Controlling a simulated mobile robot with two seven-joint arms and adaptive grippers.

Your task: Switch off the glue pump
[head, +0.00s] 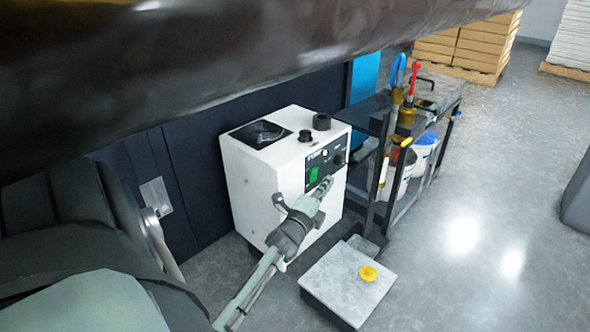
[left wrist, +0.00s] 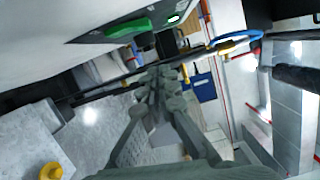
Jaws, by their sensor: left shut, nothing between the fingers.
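The glue pump (head: 255,178) is a white box standing on the floor against a dark wall. Its black control panel (head: 327,158) carries a green switch (head: 313,175), a small light and a dark knob. My left gripper (head: 325,184) is shut and empty, with its fingertips in front of the panel's lower edge, just right of and below the green switch. In the left wrist view, the closed fingers (left wrist: 160,76) lie below the panel, and the green switch (left wrist: 128,28) shows above them. Contact with the panel cannot be told. My right gripper is not in view.
A grey box with a yellow knob (head: 368,273) stands on the floor in front of the pump. A dark shelf cart (head: 408,195) with tools and white buckets is close on the right. A large dark roll (head: 180,60) crosses above. Open floor lies farther right.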

